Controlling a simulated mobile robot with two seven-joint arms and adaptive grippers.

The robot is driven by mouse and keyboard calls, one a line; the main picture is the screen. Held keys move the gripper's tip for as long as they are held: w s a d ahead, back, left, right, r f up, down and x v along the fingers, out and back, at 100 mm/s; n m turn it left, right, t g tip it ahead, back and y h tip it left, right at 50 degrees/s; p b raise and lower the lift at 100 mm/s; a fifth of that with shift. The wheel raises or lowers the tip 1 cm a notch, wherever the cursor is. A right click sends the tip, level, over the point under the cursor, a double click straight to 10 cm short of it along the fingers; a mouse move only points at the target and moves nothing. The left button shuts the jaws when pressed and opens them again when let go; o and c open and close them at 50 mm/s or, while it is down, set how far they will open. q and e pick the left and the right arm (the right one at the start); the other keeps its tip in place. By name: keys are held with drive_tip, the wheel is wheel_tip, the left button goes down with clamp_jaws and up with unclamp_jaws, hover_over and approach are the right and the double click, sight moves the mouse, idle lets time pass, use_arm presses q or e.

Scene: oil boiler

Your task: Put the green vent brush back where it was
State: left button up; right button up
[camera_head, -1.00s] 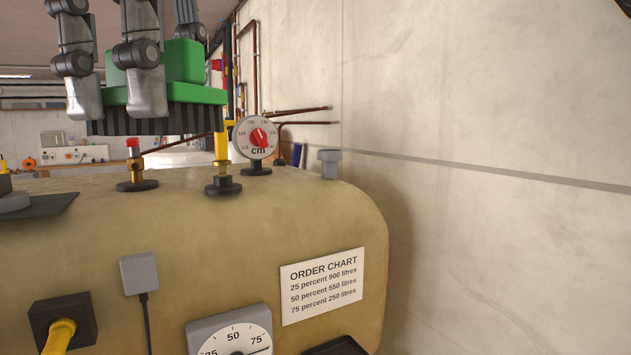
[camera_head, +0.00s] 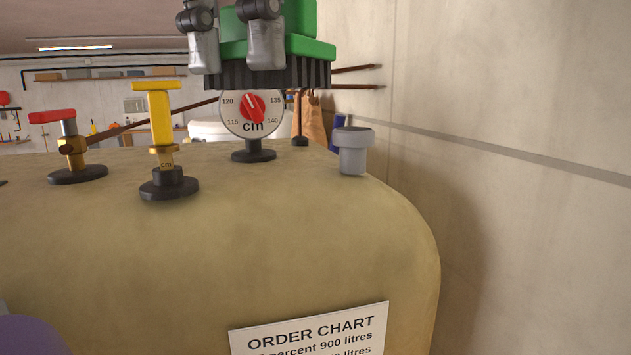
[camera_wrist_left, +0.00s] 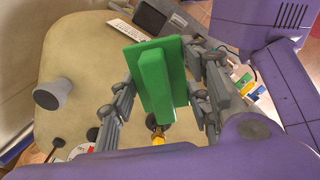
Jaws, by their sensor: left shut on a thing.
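The green vent brush (camera_head: 282,48), a green block with dark bristles facing down, is at the top of the head view, partly cut off. My left gripper (camera_head: 235,46) is shut on it, with grey fingers in front of its green side. The brush is held above the tank top, its bristles overlapping the top of the round dial (camera_head: 252,112) in the picture. In the left wrist view the brush (camera_wrist_left: 157,82) sits between the fingers. The grey vent cap (camera_head: 352,150) stands to the right on the tank; it also shows in the wrist view (camera_wrist_left: 52,93). My right gripper is not in view.
The beige tank (camera_head: 300,235) carries a yellow T-shaped fitting (camera_head: 159,120) and a red-handled valve (camera_head: 68,145) left of the dial. An order chart (camera_head: 312,335) is on its front. A pale wall (camera_head: 520,200) stands close on the right.

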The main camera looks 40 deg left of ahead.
use_arm(q)
drive_tip(key=shift+w, duration=0.25)
drive_tip(key=w+a+f+b, duration=0.1)
drive_tip(key=w+a+f, duration=0.2)
drive_tip(key=f, duration=0.1)
drive_tip(key=w+a+f+b, duration=0.1)
drive_tip(key=w+a+f, duration=0.2)
drive_tip(key=f, duration=0.1)
drive_tip(key=w+a+f+b, duration=0.1)
drive_tip(key=w+a+f, duration=0.2)
drive_tip(key=w+f, duration=0.1)
drive_tip(key=shift+a+f, duration=0.1)
drive_tip(key=shift+f, duration=0.3)
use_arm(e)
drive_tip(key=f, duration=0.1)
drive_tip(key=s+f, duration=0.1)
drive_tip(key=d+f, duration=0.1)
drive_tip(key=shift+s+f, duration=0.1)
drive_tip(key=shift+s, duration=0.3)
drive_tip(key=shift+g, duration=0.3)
